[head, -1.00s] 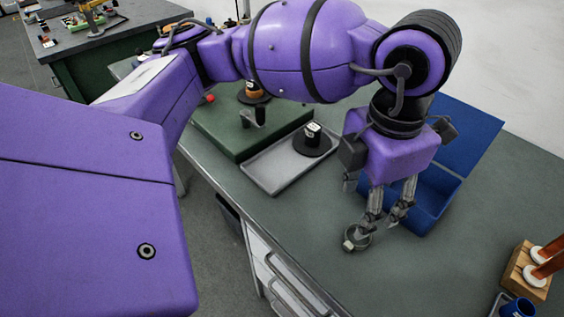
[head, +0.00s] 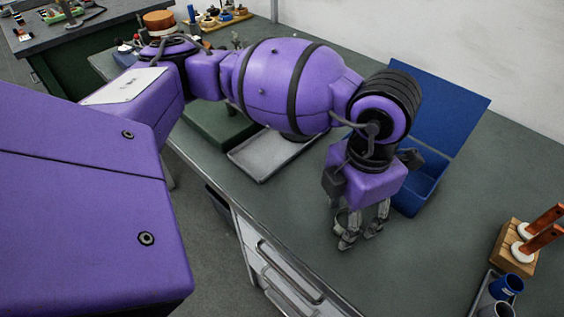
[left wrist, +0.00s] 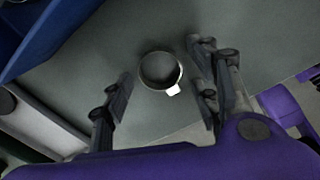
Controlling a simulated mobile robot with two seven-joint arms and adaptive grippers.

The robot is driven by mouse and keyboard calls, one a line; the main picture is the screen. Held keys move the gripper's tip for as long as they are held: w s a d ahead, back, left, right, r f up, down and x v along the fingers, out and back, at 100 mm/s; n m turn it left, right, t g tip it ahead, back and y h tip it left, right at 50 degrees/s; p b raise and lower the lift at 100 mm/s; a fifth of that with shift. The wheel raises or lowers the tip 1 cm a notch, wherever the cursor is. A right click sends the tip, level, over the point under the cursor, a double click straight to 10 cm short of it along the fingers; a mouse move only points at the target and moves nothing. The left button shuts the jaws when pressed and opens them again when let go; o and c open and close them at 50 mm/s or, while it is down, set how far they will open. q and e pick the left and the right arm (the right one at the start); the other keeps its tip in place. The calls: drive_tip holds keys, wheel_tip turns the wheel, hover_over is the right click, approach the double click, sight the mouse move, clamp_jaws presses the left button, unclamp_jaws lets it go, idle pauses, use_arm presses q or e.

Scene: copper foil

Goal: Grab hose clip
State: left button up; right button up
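The hose clip is a dark metal ring with a small bright block (left wrist: 173,91) on its rim, lying on the green-grey bench top in the left wrist view. My right gripper is not in view.
An open blue box (head: 411,204) stands just right of and behind the gripper. A grey tray (head: 258,166) lies left of it, partly behind my arm. A wooden block (head: 513,250) with orange-handled tools and a blue cup (head: 507,286) stand at right. Bench between is clear.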

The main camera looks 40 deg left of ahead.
use_arm(q)
drive_tip(key=c, duration=1)
drive_tip(key=shift+c, duration=0.2)
drive_tip(key=shift+r, duration=0.2)
